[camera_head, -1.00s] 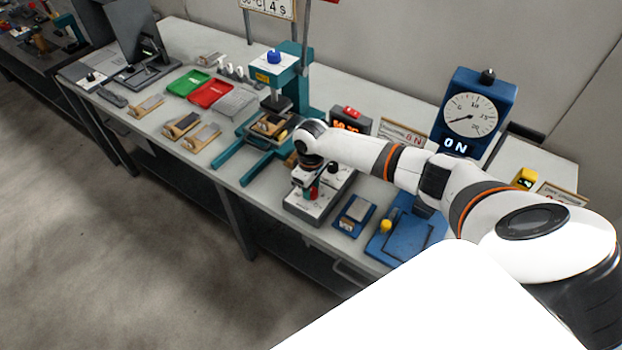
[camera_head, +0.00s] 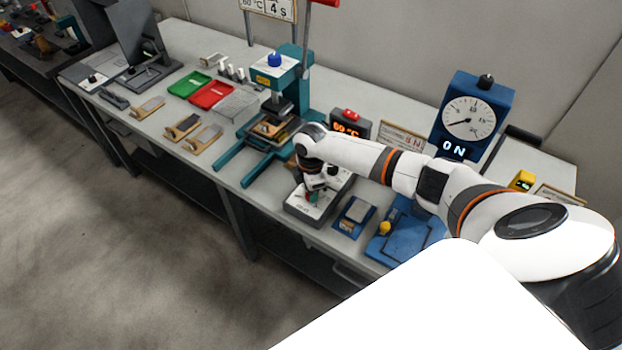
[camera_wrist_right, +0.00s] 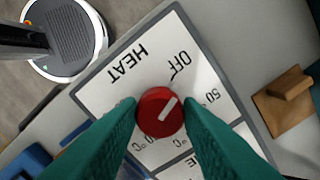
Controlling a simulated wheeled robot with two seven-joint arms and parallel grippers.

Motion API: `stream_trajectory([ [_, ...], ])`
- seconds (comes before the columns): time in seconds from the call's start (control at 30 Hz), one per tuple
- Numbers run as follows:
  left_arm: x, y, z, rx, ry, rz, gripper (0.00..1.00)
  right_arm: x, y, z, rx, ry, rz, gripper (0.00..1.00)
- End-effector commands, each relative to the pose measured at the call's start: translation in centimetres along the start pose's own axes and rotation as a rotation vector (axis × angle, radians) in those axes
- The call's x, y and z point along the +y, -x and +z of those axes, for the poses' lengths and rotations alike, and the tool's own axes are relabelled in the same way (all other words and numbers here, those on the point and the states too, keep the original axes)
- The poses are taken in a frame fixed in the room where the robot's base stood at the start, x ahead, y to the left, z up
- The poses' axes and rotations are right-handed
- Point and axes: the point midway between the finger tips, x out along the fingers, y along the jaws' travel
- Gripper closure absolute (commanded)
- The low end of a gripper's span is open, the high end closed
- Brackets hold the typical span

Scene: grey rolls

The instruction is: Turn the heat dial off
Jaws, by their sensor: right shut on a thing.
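The heat dial (camera_wrist_right: 160,112) is a round red knob with a white pointer line, on a white panel (camera_wrist_right: 122,85) marked HEAT in the right wrist view. Its line points between the OFF mark and the 50 mark. My right gripper (camera_wrist_right: 161,114) has its green fingers on both sides of the knob and is shut on it. In the head view my right gripper (camera_head: 313,195) is over the grey-edged control box (camera_head: 297,209); the knob is mostly hidden there. My left gripper is not in view.
A teal press (camera_head: 283,85) stands left of my right arm, with a display (camera_head: 347,129) reading about 60 °C behind. A blue gauge (camera_head: 470,118) reading 0 N stands to the right. A small blue box (camera_head: 354,215) sits close beside the control box.

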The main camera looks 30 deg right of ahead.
Motion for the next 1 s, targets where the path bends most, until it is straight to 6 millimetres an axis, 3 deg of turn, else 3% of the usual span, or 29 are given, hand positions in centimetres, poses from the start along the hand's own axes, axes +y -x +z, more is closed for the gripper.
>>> stream_trajectory([
  [0.4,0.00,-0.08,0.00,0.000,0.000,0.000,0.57,-0.10,0.17,0.09,-0.003,0.177,-0.004,0.91],
  [0.93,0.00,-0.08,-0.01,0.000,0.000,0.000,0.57,-0.11,0.19,0.08,-0.002,0.200,-0.004,0.91],
  [0.97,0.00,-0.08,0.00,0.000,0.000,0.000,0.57,-0.11,0.19,0.07,-0.002,0.200,-0.004,0.65],
  [1.0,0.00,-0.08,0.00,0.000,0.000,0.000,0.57,-0.11,0.20,0.07,-0.002,0.199,-0.004,0.58],
])
